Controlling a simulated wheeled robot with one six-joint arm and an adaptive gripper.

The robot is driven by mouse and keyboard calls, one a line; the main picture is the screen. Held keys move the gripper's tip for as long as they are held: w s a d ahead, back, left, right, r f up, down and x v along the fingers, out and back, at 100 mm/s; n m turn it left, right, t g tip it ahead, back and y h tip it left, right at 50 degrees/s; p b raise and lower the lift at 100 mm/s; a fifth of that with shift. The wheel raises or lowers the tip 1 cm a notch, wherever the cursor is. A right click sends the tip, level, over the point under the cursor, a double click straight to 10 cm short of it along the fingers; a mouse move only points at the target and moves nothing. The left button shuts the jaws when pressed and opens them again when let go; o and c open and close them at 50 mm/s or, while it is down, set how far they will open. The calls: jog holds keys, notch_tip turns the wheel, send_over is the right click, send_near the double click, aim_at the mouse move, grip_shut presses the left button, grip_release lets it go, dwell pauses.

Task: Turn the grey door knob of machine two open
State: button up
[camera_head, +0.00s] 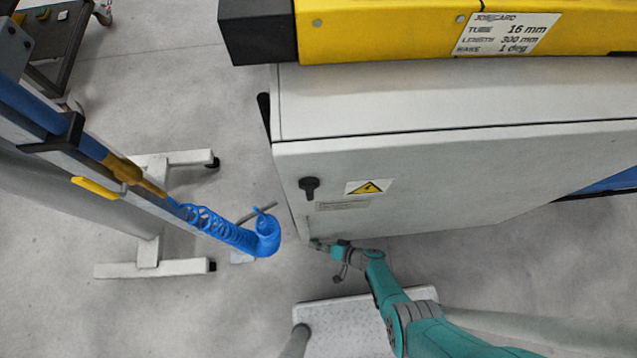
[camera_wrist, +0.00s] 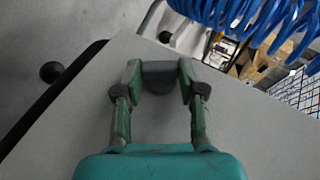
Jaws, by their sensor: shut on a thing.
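The machine's light grey cabinet door (camera_head: 420,180) fills the centre right in the head view. My gripper (camera_head: 318,243) is at the door's lower left corner. In the wrist view my gripper (camera_wrist: 160,74) has its two fingers on either side of the dark grey door knob (camera_wrist: 159,83), shut on it. The knob's body is partly hidden between the fingertips, and I cannot tell its turn angle clearly. In the head view the knob is too small and covered to make out. The door looks closed.
A black handle (camera_head: 309,187) and a yellow warning label (camera_head: 369,187) are higher on the door. A yellow beam (camera_head: 400,30) with a job card (camera_head: 507,33) is above. A blue coiled hose (camera_head: 235,235) hangs close to the left. A wheeled stand (camera_head: 150,268) is farther left.

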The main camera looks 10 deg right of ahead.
jog(key=shift+s+f+y, duration=0.1)
jog(key=shift+y, duration=0.2)
dwell(0.6)
jog(key=o, duration=1.1)
jog(key=shift+o, duration=0.2)
jog(key=v, duration=1.2)
